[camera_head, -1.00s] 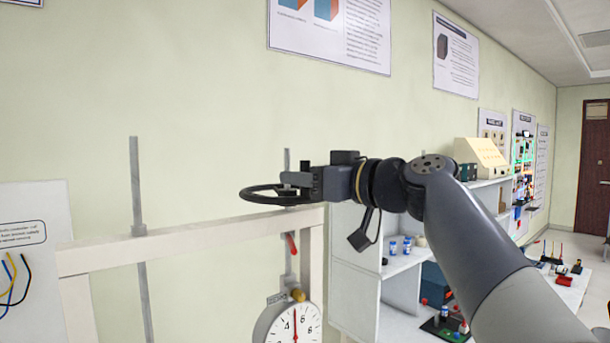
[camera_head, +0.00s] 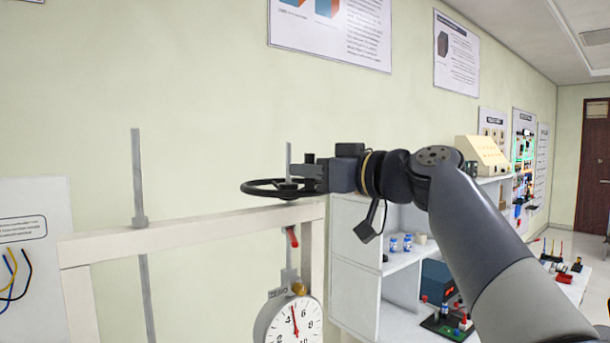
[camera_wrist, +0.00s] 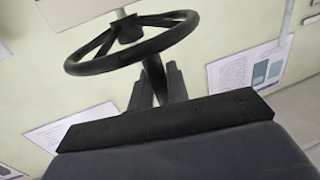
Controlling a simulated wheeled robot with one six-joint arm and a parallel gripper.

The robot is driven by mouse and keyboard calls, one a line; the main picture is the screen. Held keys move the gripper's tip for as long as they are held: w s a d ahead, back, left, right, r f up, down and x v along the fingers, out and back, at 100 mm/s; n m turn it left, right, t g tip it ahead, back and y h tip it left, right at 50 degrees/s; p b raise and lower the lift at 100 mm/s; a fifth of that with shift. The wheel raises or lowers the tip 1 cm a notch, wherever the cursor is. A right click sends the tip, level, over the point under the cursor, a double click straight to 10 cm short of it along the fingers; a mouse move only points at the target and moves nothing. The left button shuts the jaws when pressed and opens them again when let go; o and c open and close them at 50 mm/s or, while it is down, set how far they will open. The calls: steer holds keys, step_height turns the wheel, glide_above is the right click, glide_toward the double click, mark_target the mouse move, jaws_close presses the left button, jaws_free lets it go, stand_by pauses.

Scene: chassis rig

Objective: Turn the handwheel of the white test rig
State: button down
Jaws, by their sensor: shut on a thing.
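The black handwheel (camera_head: 250,188) lies flat above the top beam of the white test rig (camera_head: 190,236), around a grey vertical rod. My gripper (camera_head: 308,174) is at the wheel's right side and shut on it. In the wrist view, the handwheel (camera_wrist: 112,64) shows its rim, spokes and hub. The fingers of my gripper (camera_wrist: 160,84) are closed around a dark part at the near rim. Exactly which part is between them is partly hidden. A round white dial (camera_head: 288,325) with a red needle hangs below the beam.
A second grey rod (camera_head: 137,180) rises through the beam at left. A panel with wires (camera_head: 30,240) stands at the far left. White shelves (camera_head: 352,270) with small items stand behind my arm at right. The wall behind the wheel is clear at its height.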

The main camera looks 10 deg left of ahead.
steer(key=shift+w+d, duration=0.45)
steer(key=shift+d, duration=0.1)
steer(key=c, duration=1.4)
jaws_free()
steer(key=shift+c, duration=0.2)
steer(key=b+v, duration=0.4)
steer(key=v, duration=0.6)
steer(key=shift+s+d, duration=0.2)
steer(key=shift+d, duration=0.15)
